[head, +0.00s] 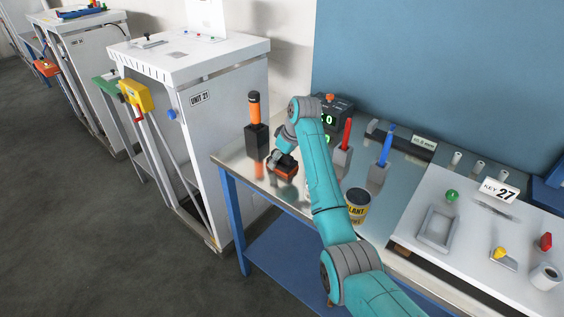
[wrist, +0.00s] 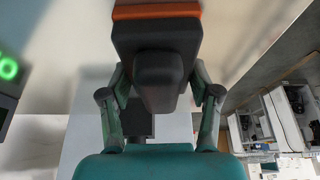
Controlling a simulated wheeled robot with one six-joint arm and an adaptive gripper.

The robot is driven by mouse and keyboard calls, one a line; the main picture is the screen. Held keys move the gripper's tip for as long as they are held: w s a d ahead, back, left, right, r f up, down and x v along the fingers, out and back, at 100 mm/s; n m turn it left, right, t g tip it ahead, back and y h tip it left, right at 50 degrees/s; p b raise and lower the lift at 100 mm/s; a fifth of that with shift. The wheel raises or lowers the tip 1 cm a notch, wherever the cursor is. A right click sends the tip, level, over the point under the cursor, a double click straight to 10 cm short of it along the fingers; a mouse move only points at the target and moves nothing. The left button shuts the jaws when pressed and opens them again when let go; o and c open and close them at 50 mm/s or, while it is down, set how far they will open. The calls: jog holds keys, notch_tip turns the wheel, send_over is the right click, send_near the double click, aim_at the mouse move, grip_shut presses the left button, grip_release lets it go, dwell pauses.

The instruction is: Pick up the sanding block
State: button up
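The sanding block (head: 287,171) is dark with an orange band and sits at my gripper over the left part of the metal bench. In the wrist view, the block (wrist: 157,36) fills the top middle, with its dark rounded handle toward the camera. My gripper (head: 283,160) reaches it from above. In the wrist view, the fingers of my gripper (wrist: 160,82) lie against both sides of the block, and their tips are partly hidden by it. I cannot tell for certain whether the block is clear of the bench.
A sealant tin (head: 357,206), red tool (head: 346,135), blue tool (head: 387,145) and green-lit display (head: 335,108) stand to the right. The white board (head: 470,235) holds several small parts.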

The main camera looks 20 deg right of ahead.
jog(key=shift+c, duration=1.2)
jog(key=shift+r, duration=0.1)
notch_tip(320, 180, up, 10)
jog(key=shift+f, duration=0.1)
